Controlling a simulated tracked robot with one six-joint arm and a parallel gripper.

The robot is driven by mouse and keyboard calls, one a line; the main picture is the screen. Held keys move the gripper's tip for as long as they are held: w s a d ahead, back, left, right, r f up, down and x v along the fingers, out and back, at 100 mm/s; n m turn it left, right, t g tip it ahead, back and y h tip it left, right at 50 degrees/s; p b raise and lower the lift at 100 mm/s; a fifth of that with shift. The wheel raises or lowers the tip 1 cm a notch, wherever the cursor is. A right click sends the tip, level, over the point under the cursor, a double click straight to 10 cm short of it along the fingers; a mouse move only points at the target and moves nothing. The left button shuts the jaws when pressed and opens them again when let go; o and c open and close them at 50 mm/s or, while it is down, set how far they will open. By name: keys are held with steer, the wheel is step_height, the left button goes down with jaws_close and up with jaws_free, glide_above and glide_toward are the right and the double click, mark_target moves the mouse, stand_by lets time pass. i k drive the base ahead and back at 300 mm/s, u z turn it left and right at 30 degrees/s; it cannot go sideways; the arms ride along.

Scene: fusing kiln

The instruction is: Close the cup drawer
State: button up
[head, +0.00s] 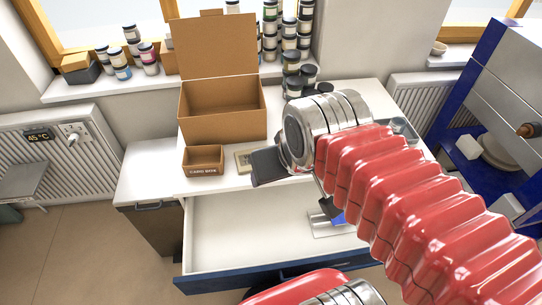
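The cup drawer (230,233) is pulled out from under the white worktop, and its inside is mostly bare and white. Its dark blue front (220,283) faces me at the bottom of the head view. A flat pale piece with a blue part (338,219) lies at the drawer's right side, partly hidden by my arm. My gripper (268,166) shows as a dark block at the end of the metal wrist, in front of the worktop's edge and apart from the drawer front. Its fingertips are not clear, so I cannot tell its opening.
An open cardboard box (225,112) and a small labelled box (203,161) stand on the worktop (160,165). Dark jars (303,80) stand behind. A radiator (60,150) is at left, a blue-framed kiln (500,110) at right.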

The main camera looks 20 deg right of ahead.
mark_target(232, 239)
steer(key=z, duration=0.05)
steer(key=k, duration=1.65)
steer(key=z, duration=0.35)
steer(key=i, duration=1)
